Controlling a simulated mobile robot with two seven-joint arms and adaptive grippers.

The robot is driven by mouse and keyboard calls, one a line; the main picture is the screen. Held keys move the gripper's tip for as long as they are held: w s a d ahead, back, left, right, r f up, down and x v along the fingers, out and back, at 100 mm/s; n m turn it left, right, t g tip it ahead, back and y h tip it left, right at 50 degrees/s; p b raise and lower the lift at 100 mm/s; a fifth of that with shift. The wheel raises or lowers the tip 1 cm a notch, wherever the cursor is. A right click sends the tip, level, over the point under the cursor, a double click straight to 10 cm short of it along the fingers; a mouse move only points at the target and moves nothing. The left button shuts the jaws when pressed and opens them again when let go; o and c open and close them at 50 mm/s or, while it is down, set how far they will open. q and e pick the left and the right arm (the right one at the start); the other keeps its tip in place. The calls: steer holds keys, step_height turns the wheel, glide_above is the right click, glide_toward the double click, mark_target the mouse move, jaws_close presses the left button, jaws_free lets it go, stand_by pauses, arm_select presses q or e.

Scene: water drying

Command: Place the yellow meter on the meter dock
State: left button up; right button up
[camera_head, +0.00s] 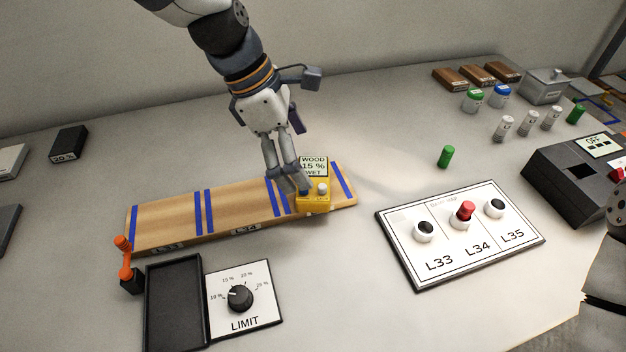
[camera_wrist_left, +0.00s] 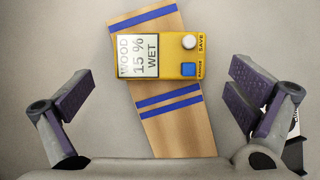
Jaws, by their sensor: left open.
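The yellow meter (camera_head: 313,198) lies on the right part of the striped wooden board (camera_head: 170,222). Its screen reads "WOOD 15 % WET". In the left wrist view the meter (camera_wrist_left: 165,57) lies across the board, with a white knob and a blue button at its right end. My left gripper (camera_head: 287,188) is over the board by the meter. It is open, with its fingers apart and nothing between the pads. A shallow empty black tray (camera_head: 174,305) sits at the front left; I see no label naming it the meter dock. My right gripper is not in view.
A LIMIT dial panel (camera_head: 240,299) adjoins the black tray. An orange lever (camera_head: 124,255) stands at the tray's back left corner. A white L33–L35 panel (camera_head: 460,233) is to the right. A dark OFF device (camera_head: 580,165) and several small containers stand farther right.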

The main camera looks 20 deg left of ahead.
mark_target(312, 177)
arm_select(q)
steer(key=x, duration=0.5)
steer(key=shift+b, duration=0.35)
steer(key=shift+r, duration=0.1)
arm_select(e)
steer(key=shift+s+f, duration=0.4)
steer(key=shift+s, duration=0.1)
